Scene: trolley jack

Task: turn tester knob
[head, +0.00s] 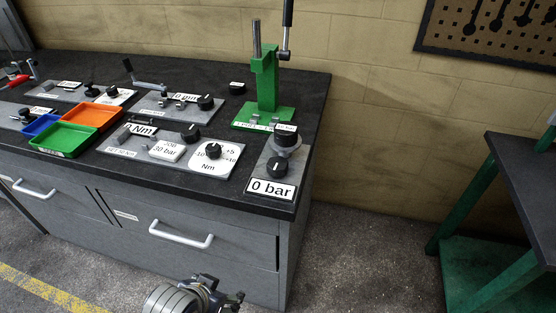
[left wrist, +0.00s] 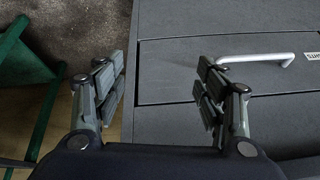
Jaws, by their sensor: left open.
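The bench top carries several grey tester panels with black knobs. At its front right corner, a panel marked "0 bar" (head: 270,189) has a larger upper black knob (head: 286,137) and a lower black knob (head: 278,167) with a white mark. Left of it, a panel with a "0 Nm" display (head: 140,129) has a black knob on a white dial (head: 213,150). I cannot tell which knob is the tester knob. My left gripper (head: 226,298) is low in front of the drawers, below the bench top. The left wrist view shows it open and empty (left wrist: 160,85). My right gripper is out of view.
A green press (head: 265,85) stands behind the "0 bar" panel. Green (head: 62,139), orange and blue trays lie to the left. Drawer handles (head: 181,235) stick out of the bench front. A green-legged table (head: 520,170) stands at right, with open floor between.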

